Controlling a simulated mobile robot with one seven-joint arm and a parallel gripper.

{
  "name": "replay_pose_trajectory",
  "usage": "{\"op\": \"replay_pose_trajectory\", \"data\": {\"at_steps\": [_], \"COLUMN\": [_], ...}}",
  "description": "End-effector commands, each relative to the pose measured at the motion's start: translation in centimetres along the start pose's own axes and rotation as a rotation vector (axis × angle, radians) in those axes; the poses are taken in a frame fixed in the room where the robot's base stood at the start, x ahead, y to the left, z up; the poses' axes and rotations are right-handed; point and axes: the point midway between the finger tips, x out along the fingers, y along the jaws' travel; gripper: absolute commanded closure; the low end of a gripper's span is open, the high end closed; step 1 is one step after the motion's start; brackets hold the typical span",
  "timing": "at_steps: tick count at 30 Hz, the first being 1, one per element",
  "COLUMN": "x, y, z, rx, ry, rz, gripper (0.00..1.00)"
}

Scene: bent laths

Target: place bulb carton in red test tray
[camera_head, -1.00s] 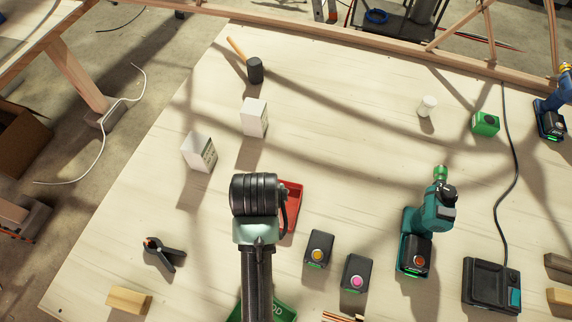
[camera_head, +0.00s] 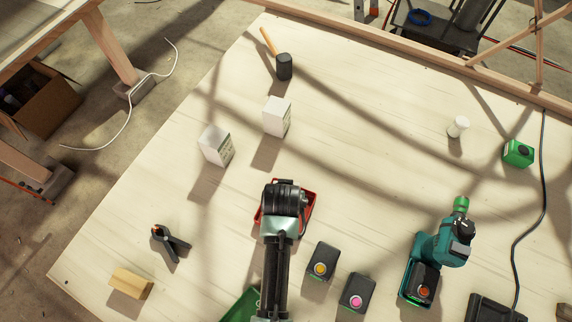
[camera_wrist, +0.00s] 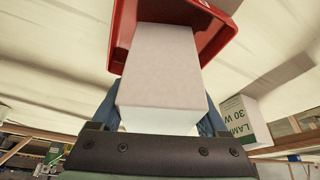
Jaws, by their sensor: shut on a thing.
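My gripper (camera_wrist: 160,98) is shut on a plain white bulb carton (camera_wrist: 160,62), with a blue finger on each side of it. The red test tray (camera_wrist: 123,28) shows just beyond the carton in the wrist view. In the head view the red tray (camera_head: 310,187) lies on the table, partly covered by my wrist (camera_head: 284,198), which hides the held carton. I cannot tell whether the carton touches the tray floor. Two other white cartons stand on the table, one farther back (camera_head: 277,117) and one nearer on the left (camera_head: 216,146). A lettered carton (camera_wrist: 246,120) shows in the wrist view.
A green tray (camera_head: 238,305) lies partly under my arm. Two battery packs (camera_head: 322,262) (camera_head: 357,293) and a teal drill (camera_head: 440,245) stand to the right. A black clamp (camera_head: 168,243) and wood block (camera_head: 131,283) lie left. A mallet (camera_head: 284,66) lies at the back.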

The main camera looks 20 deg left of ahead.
Motion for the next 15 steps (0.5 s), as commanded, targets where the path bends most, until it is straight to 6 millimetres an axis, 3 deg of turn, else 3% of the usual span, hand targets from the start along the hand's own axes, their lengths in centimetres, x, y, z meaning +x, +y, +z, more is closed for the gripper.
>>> {"op": "replay_pose_trajectory", "data": {"at_steps": [14,15], "x": [1.02,0.9], "y": [0.03,0.01], "z": [0.4,0.36], "rx": [0.001,0.0], "ry": [0.002,0.001], "rz": [0.0,0.0], "gripper": [0.79,0.16]}}
